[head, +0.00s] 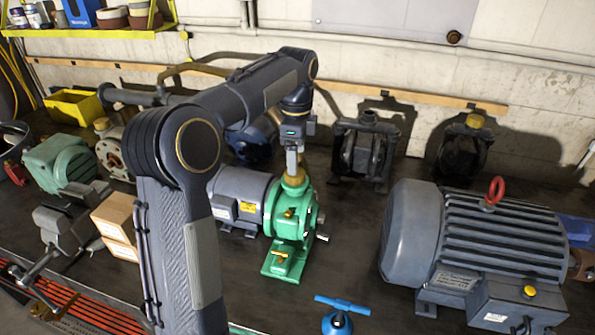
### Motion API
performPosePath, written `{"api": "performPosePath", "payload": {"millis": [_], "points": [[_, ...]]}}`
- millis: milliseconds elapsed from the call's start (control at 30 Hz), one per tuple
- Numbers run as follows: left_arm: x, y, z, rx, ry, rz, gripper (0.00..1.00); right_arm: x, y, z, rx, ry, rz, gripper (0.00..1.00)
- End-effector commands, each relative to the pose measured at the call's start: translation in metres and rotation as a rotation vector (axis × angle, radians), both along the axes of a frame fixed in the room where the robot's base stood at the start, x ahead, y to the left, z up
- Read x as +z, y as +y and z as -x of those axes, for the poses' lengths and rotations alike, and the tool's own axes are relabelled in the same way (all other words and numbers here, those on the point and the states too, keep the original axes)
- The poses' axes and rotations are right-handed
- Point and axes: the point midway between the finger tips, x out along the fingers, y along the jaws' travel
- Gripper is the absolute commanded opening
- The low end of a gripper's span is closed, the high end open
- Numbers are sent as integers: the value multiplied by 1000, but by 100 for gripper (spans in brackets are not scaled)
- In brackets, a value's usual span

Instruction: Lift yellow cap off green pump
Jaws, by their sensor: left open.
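The green pump (290,225) stands on the dark bench in the middle of the head view, joined to a grey motor on its left. A yellow cap (295,181) sits on the pump's top. My left arm reaches over from the lower left, and its gripper (292,172) points down right at the cap. The left gripper is open. Its fingers overlap the cap's upper part in the picture, and I cannot tell whether they touch it. My right gripper is not in view.
A large grey motor (415,235) with a red lifting ring fills the right. Dark pumps (365,152) stand by the back wall; one has a yellow cap (475,121). A blue-handled valve (340,318) is in front. Cardboard boxes (115,225) and a vise (68,225) are left.

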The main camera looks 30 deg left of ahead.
Motion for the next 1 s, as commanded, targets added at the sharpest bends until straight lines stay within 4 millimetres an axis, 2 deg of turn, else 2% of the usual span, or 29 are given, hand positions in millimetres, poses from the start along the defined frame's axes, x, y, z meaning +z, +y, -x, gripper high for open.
{"api": "performPosePath", "payload": {"millis": [200, 300, 567, 933, 1000], "points": [[-32, 1, -1, 2, 4, 0, 73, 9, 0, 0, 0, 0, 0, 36], [-42, 1, -1, 2, 2, 1, 73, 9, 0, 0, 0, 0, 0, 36], [-46, 1, -1, 2, 0, 1, 73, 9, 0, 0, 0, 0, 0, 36], [-45, 1, -1, 2, 0, 1, 26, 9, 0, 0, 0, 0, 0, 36], [-45, 1, -1, 2, 0, 1, 25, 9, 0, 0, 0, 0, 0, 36]]}}
